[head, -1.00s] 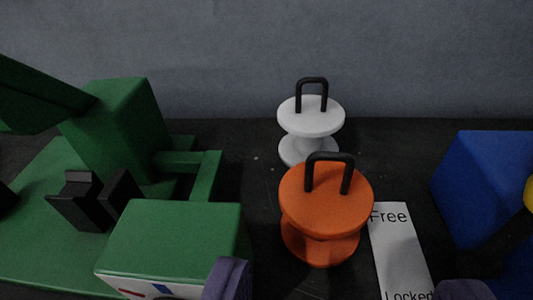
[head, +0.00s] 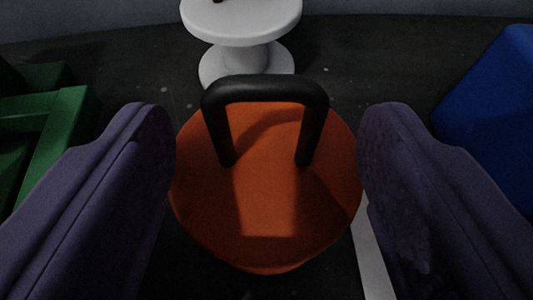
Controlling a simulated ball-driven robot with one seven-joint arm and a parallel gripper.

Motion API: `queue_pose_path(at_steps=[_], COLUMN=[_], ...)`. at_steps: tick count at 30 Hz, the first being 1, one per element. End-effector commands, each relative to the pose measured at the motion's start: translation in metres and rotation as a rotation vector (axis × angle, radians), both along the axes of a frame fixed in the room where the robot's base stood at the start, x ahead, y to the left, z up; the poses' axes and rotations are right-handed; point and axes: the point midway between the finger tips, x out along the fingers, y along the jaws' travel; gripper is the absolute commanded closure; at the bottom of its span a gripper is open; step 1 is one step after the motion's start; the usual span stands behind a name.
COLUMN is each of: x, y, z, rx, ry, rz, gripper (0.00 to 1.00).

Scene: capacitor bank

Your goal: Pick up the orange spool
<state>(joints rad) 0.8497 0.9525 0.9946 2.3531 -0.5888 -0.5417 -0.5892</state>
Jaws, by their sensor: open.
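The orange spool (head: 265,215) stands upright in the middle of the head view, with a black loop handle (head: 265,90) on its top disc. My gripper (head: 266,140) is open. Its two purple fingers are on the left and right of the spool's top, with the handle between them. No contact with the handle shows, and the spool's lower part is mostly hidden under its top disc.
A white spool (head: 242,22) stands just behind the orange one. A green structure (head: 50,145) is at the left and a blue block (head: 495,115) at the right. A white label strip (head: 370,250) lies beside the orange spool, partly hidden by the right finger.

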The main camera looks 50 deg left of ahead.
Motion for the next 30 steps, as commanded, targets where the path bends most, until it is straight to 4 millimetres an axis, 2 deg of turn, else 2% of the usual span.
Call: queue_pose_path(at_steps=[1,10,17,20,30], x=[0.0,0.0,0.0,0.0,0.0], y=[0.0,0.0,0.0,0.0,-0.001], z=[0.0,0.0,0.0,0.007,0.079], rx=[0.0,0.0,0.0,-0.001,-0.003], ry=[0.0,0.0,0.0,-0.002,-0.003], rz=[0.0,0.0,0.0,0.001,0.0], gripper=[0.32,1.0,1.0,1.0,1.0])
